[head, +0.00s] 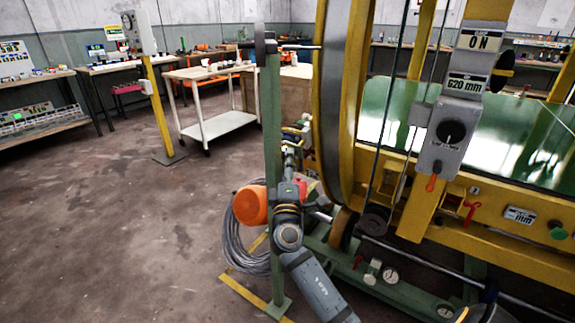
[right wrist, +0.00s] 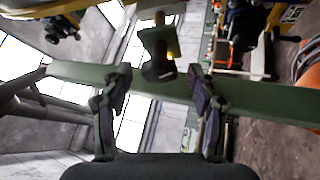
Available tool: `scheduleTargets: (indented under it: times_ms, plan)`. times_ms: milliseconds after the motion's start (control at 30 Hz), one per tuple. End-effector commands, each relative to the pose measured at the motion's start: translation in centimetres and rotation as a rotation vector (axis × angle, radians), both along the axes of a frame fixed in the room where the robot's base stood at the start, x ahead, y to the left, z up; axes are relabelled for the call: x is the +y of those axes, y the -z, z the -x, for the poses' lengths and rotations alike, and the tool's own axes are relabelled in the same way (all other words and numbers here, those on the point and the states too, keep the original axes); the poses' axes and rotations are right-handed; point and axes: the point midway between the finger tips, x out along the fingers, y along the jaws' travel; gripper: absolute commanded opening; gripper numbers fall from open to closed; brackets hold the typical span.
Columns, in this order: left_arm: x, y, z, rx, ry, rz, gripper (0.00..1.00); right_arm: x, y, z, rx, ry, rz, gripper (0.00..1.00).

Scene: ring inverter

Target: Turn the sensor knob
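In the right wrist view, a small dark knob-like part (right wrist: 158,66) on a green bracket lies in front of my right gripper (right wrist: 158,78). The two fingers are spread apart, one on each side of it, with nothing clamped between them. I cannot tell whether this part is the sensor knob. In the head view my right gripper (head: 297,131) is beside the upright green post (head: 271,175), small and partly hidden. A black round knob (head: 451,132) sits on a grey box on the yellow frame, well right of the gripper. My left gripper is not in view.
The large ring (head: 340,90) and yellow frame stand right of the post. A coil of grey cable (head: 250,235) and an orange round part (head: 251,205) are by the post. A white cart (head: 215,125) stands behind. The floor at left is open.

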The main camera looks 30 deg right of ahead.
Motion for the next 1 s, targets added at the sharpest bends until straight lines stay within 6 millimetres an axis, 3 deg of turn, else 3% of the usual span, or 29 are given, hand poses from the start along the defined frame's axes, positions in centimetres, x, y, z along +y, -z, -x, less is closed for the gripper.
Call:
scheduleTargets:
  times_ms: [267,633,1000]
  plan:
    - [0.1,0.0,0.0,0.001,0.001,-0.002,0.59,0.4,0.3,0.5,0.001,-0.001,-0.003,0.59]
    - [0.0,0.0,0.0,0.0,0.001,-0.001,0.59,3.6,2.5,5.3,0.001,0.0,-0.002,0.59]
    - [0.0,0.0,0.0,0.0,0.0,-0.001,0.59,4.0,2.7,5.8,0.0,0.0,0.0,0.59]
